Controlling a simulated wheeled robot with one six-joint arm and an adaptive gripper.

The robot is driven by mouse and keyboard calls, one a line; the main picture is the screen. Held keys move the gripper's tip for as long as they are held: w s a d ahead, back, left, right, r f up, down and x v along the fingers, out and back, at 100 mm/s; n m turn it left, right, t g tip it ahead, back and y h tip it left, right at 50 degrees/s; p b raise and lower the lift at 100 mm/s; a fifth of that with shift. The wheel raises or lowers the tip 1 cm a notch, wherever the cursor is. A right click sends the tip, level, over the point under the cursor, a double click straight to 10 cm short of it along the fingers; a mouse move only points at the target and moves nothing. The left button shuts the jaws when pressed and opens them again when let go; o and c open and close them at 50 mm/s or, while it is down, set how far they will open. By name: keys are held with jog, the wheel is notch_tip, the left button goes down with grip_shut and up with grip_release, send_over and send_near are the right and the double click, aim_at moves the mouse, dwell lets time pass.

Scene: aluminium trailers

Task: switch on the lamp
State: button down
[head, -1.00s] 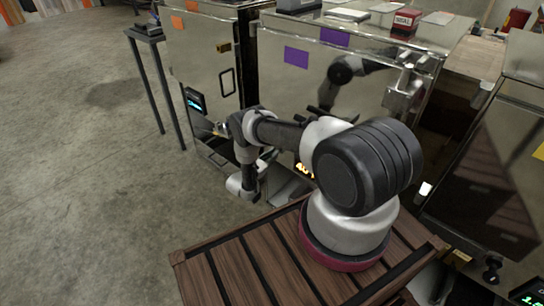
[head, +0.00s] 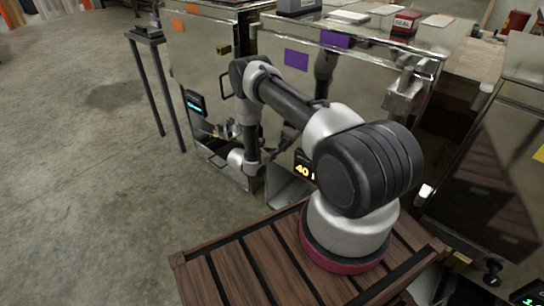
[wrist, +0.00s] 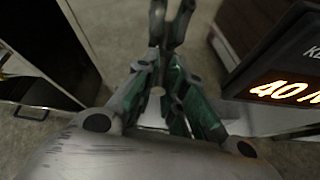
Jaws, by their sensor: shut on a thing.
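My gripper (wrist: 172,28) shows in the wrist view, with its two dark fingers reaching up past the top middle of the picture. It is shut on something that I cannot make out. In the wrist view, a black display with glowing orange "40" (wrist: 285,88) is close on the right of the fingers. The same display shows in the head view (head: 303,171), low by the trailer front and to the right of my wrist. I cannot pick out a lamp for certain. A small bright white light (head: 425,190) shows at right.
Shiny metal cabinets stand behind my arm, one with a purple patch (head: 296,59). A dark-legged stand (head: 147,36) and a small blue-lit screen (head: 195,104) are at left. A red box (head: 406,22) sits on top. Open concrete floor (head: 80,190) lies left.

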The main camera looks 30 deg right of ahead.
jog(key=shift+r+g+y, duration=0.25)
jog(key=shift+g+y, duration=0.05)
jog(key=shift+y, duration=0.4)
jog(key=c, duration=1.5)
grip_release()
jog(key=shift+d, duration=0.1)
jog(key=v, duration=1.2)
jog(key=shift+w, duration=0.1)
